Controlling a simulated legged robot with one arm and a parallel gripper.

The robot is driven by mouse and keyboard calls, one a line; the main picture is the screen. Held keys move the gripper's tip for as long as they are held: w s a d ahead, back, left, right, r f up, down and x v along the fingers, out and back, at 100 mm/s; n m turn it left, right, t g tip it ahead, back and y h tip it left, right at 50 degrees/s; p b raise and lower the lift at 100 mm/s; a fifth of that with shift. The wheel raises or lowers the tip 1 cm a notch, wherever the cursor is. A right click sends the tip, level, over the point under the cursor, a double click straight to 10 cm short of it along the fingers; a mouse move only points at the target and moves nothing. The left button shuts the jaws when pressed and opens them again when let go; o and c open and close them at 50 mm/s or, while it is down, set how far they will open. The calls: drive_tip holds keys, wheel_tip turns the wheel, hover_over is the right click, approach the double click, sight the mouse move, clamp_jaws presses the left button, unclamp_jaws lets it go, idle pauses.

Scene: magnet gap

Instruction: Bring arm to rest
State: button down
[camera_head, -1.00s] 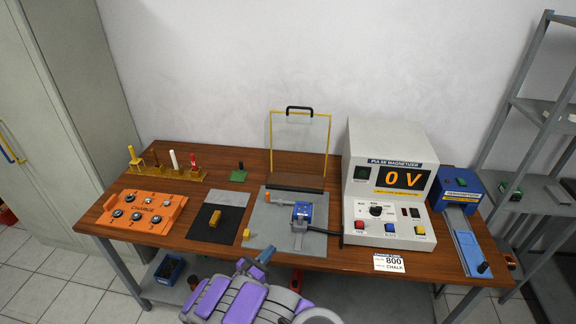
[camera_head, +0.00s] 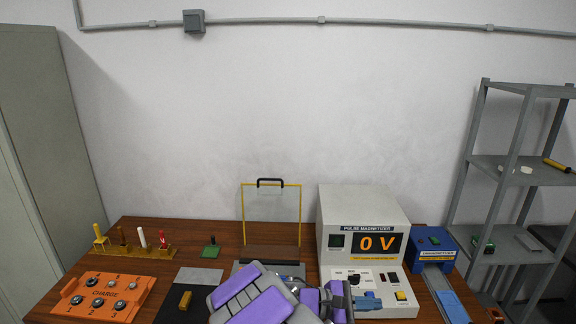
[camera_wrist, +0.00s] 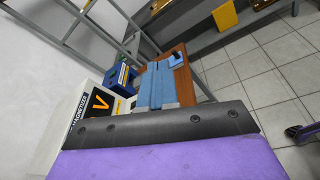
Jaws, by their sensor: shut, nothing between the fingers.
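My arm, with purple and grey links, is folded low in front of the bench in the head view. My gripper (camera_head: 368,301) shows as light blue fingers at the right end of the arm, in front of the pulse magnetizer's (camera_head: 362,241) control panel. In the wrist view, the gripper's (camera_wrist: 157,72) two blue fingers lie side by side, shut and empty. They point toward the right end of the bench.
The magnetizer reads 0 V. A grey shelf rack (camera_head: 510,166) stands at the right.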

drive_tip(key=s+d+r+m+g+y, duration=0.1)
drive_tip(key=s+d+m+g+y, duration=0.15)
drive_tip(key=s, duration=0.35)
drive_tip(key=s+d+r+m+g+y, duration=0.1)
drive_tip(key=s+r+m+y, duration=0.15)
drive_tip(key=s, duration=0.45)
drive_tip(key=s+d+m+g+y, duration=0.2)
drive_tip(key=s+m, duration=0.2)
drive_tip(key=s, duration=0.2)
drive_tip(key=s+a+m+t+y, duration=0.1)
drive_tip(key=s+a+m+y, duration=0.1)
drive_tip(key=s+a+y, duration=0.2)
drive_tip(key=s+a+m+t+y, duration=0.1)
drive_tip(key=s+a+y, duration=0.3)
drive_tip(key=s, duration=0.7)
drive_tip(key=a+m, duration=0.1)
drive_tip(key=a, duration=0.1)
drive_tip(key=shift+a+m+y, duration=0.4)
